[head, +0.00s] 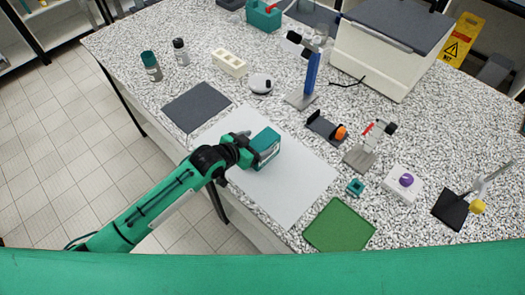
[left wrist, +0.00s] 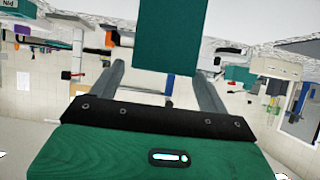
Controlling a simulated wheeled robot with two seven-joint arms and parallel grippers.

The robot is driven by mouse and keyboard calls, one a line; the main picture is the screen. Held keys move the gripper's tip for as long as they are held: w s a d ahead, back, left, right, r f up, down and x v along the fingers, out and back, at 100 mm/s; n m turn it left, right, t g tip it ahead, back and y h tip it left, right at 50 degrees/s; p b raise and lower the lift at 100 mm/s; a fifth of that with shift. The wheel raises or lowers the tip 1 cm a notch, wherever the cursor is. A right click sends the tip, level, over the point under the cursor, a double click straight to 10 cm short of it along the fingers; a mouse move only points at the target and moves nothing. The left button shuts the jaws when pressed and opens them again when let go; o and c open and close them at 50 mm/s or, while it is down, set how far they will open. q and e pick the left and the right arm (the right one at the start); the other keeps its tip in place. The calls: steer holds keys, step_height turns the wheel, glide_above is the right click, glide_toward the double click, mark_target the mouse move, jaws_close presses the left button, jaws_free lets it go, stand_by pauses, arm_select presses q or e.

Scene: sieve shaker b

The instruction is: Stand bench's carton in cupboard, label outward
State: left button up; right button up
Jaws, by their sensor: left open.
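The carton is a teal box (head: 268,142) over the pale mat at the end of my left arm. In the left wrist view the carton (left wrist: 168,35) fills the top middle as a plain dark teal face, with no label showing. My left gripper (head: 252,147) is at the carton. In the left wrist view its two grey fingers (left wrist: 165,75) are apart, one on each side near the carton's edge. I cannot tell whether they touch it. No cupboard can be made out with certainty. My right gripper is out of view.
The pale mat (head: 290,190) has free room. A dark mat (head: 197,106) and green mat (head: 340,225) lie nearby. A blue-posted stand (head: 311,72), an orange-knobbed device (head: 340,132) and a large white grey-topped box (head: 375,60) stand beyond. Bottles (head: 151,66) stand far left.

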mark_target(262, 141)
arm_select(q)
steer(key=b+x, duration=0.1)
steer(key=x, duration=0.1)
steer(key=shift+w+d+f+b, duration=0.1)
steer(key=shift+d+f+b, duration=0.05)
steer(key=shift+f+b, duration=0.2)
steer(key=shift+w+d+f+b, duration=0.1)
steer(key=shift+w+d+b, duration=0.25)
steer(key=shift+w, duration=0.05)
steer(key=shift+c, duration=0.5)
steer(key=c, duration=1.1)
steer(key=shift+c, duration=0.3)
